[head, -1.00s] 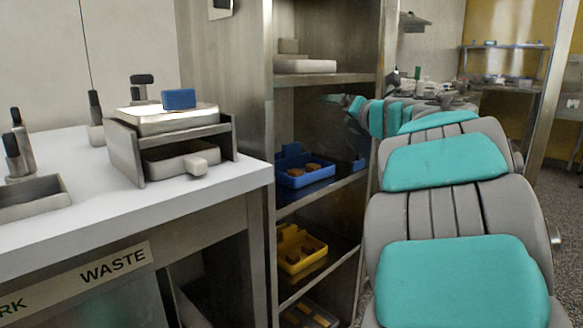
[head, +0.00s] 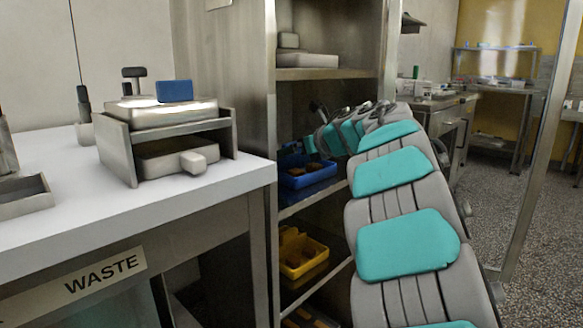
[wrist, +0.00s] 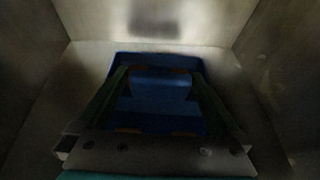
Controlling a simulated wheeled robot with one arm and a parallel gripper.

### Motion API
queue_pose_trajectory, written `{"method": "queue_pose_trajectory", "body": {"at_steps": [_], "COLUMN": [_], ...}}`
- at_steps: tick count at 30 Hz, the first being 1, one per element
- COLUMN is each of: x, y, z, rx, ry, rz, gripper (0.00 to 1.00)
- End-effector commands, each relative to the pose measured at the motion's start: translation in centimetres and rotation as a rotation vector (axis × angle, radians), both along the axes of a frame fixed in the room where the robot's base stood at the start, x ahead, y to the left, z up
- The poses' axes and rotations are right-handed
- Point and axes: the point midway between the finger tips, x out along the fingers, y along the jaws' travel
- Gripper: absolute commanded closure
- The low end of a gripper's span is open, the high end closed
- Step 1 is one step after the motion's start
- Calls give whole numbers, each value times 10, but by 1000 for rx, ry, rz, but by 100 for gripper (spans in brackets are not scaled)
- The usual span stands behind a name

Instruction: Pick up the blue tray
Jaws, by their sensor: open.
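The blue tray (head: 306,182) sits on a middle shelf of the metal rack, with brown pieces in it. My arm partly covers its right side in the head view. In the wrist view the blue tray (wrist: 160,61) lies straight ahead in shadow, with a raised blue part near its middle. My gripper (wrist: 160,76) is open, its two dark fingers spread left and right across the view of the tray. The picture is too dark to tell whether they touch it. In the head view my gripper's fingers are hard to make out.
The metal rack's side wall (head: 229,105) and upper shelf (head: 325,74) bound the bay. A yellow tray (head: 303,255) is on the shelf below. At left, a white counter (head: 215,192) holds a metal stand (head: 122,155) with a blue block (head: 174,91) on top.

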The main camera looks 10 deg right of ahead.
Motion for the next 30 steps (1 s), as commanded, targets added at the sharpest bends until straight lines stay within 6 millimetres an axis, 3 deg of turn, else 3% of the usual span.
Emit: {"method": "queue_pose_trajectory", "body": {"at_steps": [5,12,30], "x": [17,18,18], "y": [11,11,11], "z": [-7,-7,-7], "rx": [-1,-1,0], "ry": [-3,-3,-3], "rz": [0,-1,-1], "gripper": [0,1,69]}}
